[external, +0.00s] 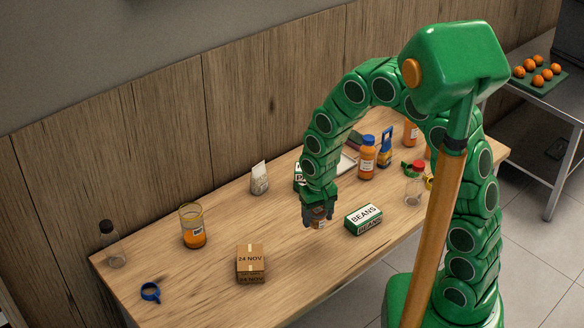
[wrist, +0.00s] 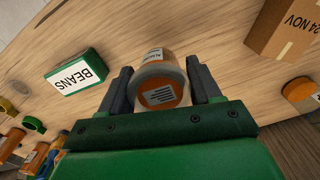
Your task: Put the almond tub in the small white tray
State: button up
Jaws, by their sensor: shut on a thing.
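The almond tub (wrist: 160,84), a small round tub with an orange-brown label and a pale rim, is between the fingers of my gripper (wrist: 162,88) in the wrist view. In the external view my gripper (external: 319,217) points down over the middle of the table, shut on the tub (external: 318,224), which is mostly covered by the fingers. I cannot tell whether the tub touches the table. The small white tray (external: 346,164) is farther back, behind my arm and partly hidden by it.
A green BEANS box (external: 363,219) stands right of my gripper, a cardboard box (external: 250,262) to the left. A PA-lettered green-and-white box (external: 299,176) and an orange bottle (external: 367,158) flank the tray. A glass jug (external: 194,230) stands left. Bare wood lies around my gripper.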

jog(key=w+d+r, duration=0.1)
jog(key=w+d, duration=0.2)
jog(key=w, duration=0.7)
jog(key=w+d+r+n, duration=0.15)
jog(key=w+d, duration=0.25)
jog(key=w, duration=0.6)
jog(key=w+d+r+m, duration=0.1)
jog(key=w+d, duration=0.2)
jog(key=w, duration=0.7)
jog(key=shift+n, duration=0.25)
jog(key=w+a+f, duration=0.1)
jog(key=w+f, duration=0.1)
jog(key=w, duration=0.1)
jog(key=w+a+f, duration=0.2)
jog(key=w+f, duration=0.1)
jog(key=w, duration=0.1)
jog(key=w+a+f, duration=0.2)
jog(key=w, duration=0.2)
jog(key=shift+f, duration=0.35)
jog(key=shift+w+a+f, duration=0.3)
jog(key=shift+w+f, duration=0.35)
jog(key=shift+f, duration=1.8)
jog(key=shift+f, duration=0.15)
jog(key=o, duration=0.8)
